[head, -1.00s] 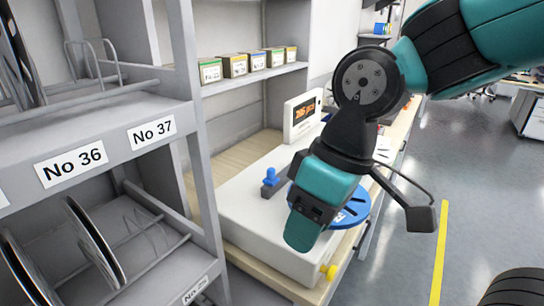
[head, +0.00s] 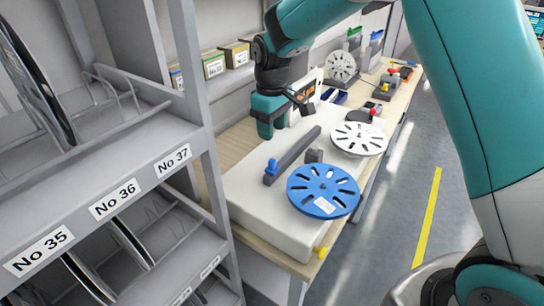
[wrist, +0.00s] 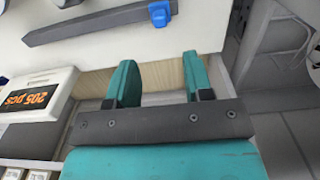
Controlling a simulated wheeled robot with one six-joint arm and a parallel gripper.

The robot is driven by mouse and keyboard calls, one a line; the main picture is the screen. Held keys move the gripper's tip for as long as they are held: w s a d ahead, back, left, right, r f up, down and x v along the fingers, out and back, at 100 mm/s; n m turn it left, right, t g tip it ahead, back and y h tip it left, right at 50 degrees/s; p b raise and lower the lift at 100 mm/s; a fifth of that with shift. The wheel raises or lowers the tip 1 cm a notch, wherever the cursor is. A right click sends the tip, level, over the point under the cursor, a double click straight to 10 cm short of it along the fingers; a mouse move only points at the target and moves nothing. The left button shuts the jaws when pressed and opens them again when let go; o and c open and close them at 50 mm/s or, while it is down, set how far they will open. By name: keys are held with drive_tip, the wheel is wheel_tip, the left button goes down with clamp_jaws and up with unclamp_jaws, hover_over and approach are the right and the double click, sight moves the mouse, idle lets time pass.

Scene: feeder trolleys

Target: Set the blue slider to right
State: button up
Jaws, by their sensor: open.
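The blue slider (head: 271,167) is a small blue knob at the near left end of a dark rail (head: 296,152) on top of a white machine (head: 250,187). In the wrist view the blue slider (wrist: 159,13) sits at the rail's right end, at the top of the picture. My gripper (head: 267,132) is at the machine's far left side, beyond the slider and apart from it. In the wrist view my gripper (wrist: 157,68) is open with nothing between its two teal fingers.
A blue reel (head: 323,191) and a white reel (head: 358,139) lie on the machine's right side. A display box (wrist: 38,96) with orange digits stands near my gripper. A grey shelf (head: 120,190) with reels stands close on the left. Open floor lies to the right.

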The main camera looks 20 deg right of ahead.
sight(272, 160)
wheel_tip(272, 160, down, 11)
drive_tip(key=shift+r+p, duration=0.1)
drive_tip(key=shift+p, duration=1.1)
clamp_jaws()
